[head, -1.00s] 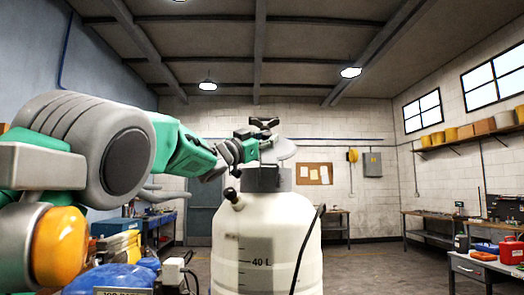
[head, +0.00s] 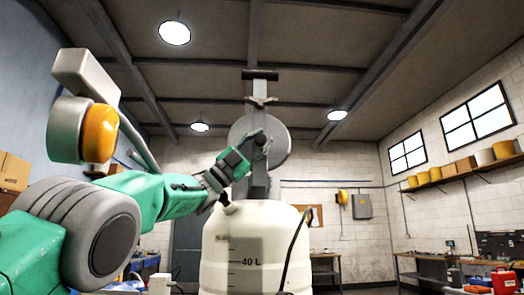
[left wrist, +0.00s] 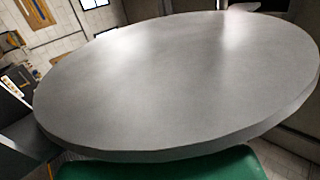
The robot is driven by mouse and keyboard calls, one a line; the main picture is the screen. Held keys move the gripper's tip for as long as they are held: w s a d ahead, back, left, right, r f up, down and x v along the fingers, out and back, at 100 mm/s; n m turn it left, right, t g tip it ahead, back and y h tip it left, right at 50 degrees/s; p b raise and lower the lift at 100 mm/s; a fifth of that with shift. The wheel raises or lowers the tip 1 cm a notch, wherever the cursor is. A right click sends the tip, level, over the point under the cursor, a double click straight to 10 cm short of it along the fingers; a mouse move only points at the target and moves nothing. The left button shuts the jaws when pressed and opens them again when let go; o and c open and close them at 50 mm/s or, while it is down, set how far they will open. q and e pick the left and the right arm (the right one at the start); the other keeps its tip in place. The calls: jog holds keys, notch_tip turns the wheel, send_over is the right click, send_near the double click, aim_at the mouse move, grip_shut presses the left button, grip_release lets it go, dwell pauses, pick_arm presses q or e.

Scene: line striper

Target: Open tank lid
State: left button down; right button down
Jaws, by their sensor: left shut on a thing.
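The white tank (head: 245,262) with a "40 L" mark stands in front of me in the head view. Its round grey lid (head: 277,148) is tilted up near upright above the tank top, beside a grey post. My left gripper (head: 260,141) is shut at the lid, its dark fingers in front of the disc; the exact contact is too small to make out. In the left wrist view the lid (left wrist: 180,80) fills most of the picture, with a green part of my own at the bottom. The tank's opening is hidden. My right gripper is not in view.
A dark hose (head: 295,245) runs down the tank's right side. A grey post (head: 260,105) with a dark crossbar rises behind the lid. Workbenches and a red can (head: 504,280) stand at the right. The floor between looks clear.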

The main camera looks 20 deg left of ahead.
pick_arm(q)
jog(key=m+g, duration=0.1)
jog(key=f+m+g+h+b, duration=0.1)
jog(key=shift+s+d+f+m, duration=0.2)
jog(key=shift+s+f+m, duration=0.1)
jog(key=shift+s, duration=0.05)
jog(key=shift+s+d+f+b, duration=0.2)
jog(key=shift+s+f+b, duration=0.2)
jog(key=shift+b, duration=0.3)
jog(key=c, duration=1.2)
grip_release()
jog(key=shift+w, duration=0.15)
jog(key=shift+a+r, duration=0.1)
jog(key=shift+r, duration=0.05)
jog(key=shift+s+a, duration=0.1)
jog(key=shift+s, duration=0.1)
